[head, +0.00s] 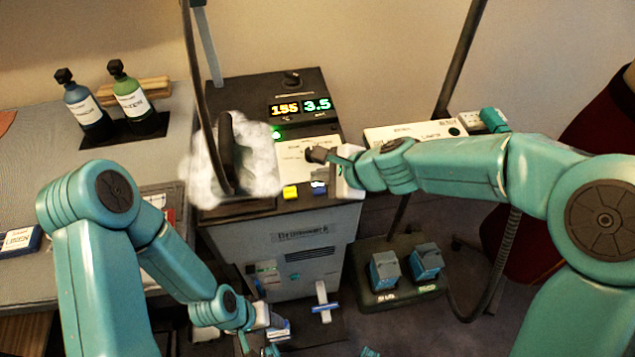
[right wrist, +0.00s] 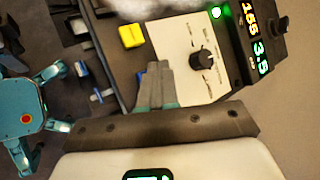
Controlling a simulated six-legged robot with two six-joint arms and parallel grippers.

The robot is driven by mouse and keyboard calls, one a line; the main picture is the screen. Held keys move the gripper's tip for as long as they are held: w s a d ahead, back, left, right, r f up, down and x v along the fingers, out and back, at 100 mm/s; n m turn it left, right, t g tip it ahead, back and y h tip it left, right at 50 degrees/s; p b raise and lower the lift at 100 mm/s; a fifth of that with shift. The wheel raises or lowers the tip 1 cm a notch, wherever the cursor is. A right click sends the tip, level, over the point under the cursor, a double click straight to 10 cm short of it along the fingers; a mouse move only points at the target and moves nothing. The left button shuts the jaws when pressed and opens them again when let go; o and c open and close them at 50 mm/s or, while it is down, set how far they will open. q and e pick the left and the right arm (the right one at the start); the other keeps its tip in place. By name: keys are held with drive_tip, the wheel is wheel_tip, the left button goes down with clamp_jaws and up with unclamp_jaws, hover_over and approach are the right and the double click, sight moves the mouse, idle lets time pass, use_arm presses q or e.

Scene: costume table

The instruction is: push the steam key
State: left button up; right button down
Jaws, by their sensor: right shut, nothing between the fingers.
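The steam station's control panel (head: 297,160) is a pale plate with a dark knob (right wrist: 203,60) on it. A yellow key (head: 290,191) sits at its front edge and also shows in the right wrist view (right wrist: 131,36). A blue-and-white key (head: 318,187) is to its right. I cannot read which key is marked steam. My right gripper (head: 322,155) is shut and empty over the panel's right side. In the right wrist view its fingers (right wrist: 155,84) point at the panel's edge, beside the yellow key, and hide what lies behind them. My left gripper (head: 258,338) is low in front of the station; its fingers are unclear.
White steam (head: 262,165) surrounds a dark iron (head: 230,150) left of the panel. A pedal plate (head: 400,290) is on the floor. Two bottles (head: 130,97) stand at left.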

sight(322, 191)
wheel_tip(322, 191, up, 6)
drive_tip(key=p, duration=0.6)
drive_tip(key=shift+f, duration=0.1)
idle(0.4)
